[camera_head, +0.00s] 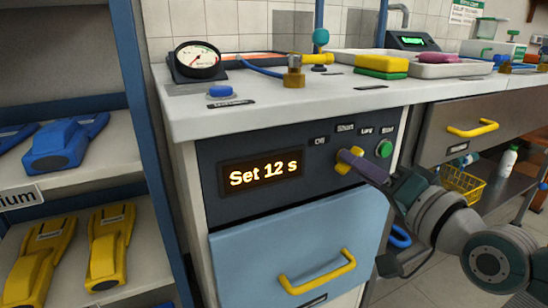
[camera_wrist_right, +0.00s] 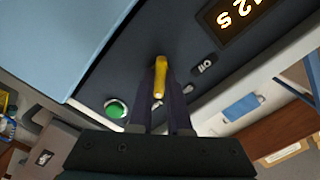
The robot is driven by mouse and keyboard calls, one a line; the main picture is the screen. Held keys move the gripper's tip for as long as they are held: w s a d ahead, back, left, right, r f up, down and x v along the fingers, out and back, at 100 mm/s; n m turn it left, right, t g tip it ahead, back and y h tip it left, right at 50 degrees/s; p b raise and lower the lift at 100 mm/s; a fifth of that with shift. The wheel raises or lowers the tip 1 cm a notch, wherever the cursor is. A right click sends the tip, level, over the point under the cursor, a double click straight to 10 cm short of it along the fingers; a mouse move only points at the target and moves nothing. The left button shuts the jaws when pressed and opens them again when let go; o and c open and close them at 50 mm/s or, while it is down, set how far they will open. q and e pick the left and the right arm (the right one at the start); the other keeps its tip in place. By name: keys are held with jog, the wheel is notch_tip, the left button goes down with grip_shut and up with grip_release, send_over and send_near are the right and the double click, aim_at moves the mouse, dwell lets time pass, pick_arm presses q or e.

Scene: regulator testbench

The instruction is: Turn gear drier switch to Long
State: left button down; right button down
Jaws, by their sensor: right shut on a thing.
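The gear drier switch is a yellow knob (camera_head: 345,165) on the dark front panel (camera_head: 215,160) below the counter top. Labels Off, Short, Long and Start run above it. My right gripper (camera_head: 358,161) is shut on the knob, coming in from the right. In the right wrist view the yellow knob (camera_wrist_right: 159,80) sits between the two dark fingers (camera_wrist_right: 160,90). The fingers partly hide the knob, so its exact setting is hard to tell. The display (camera_head: 262,173) reads "Set 12 s". My left gripper is not in view.
A green button (camera_head: 384,148) sits right of the knob, close to my gripper. Below is a blue drawer (camera_head: 300,235) with a yellow handle (camera_head: 318,275). The counter above holds a gauge (camera_head: 197,61), a blue button (camera_head: 220,91) and sponges. Shelves with blue and yellow tools stand left.

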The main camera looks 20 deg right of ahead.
jog(key=c, duration=0.9)
grip_release()
jog(key=shift+o, duration=0.2)
jog(key=s+p, duration=0.3)
jog(key=s, duration=0.7)
jog(key=shift+d, duration=0.4)
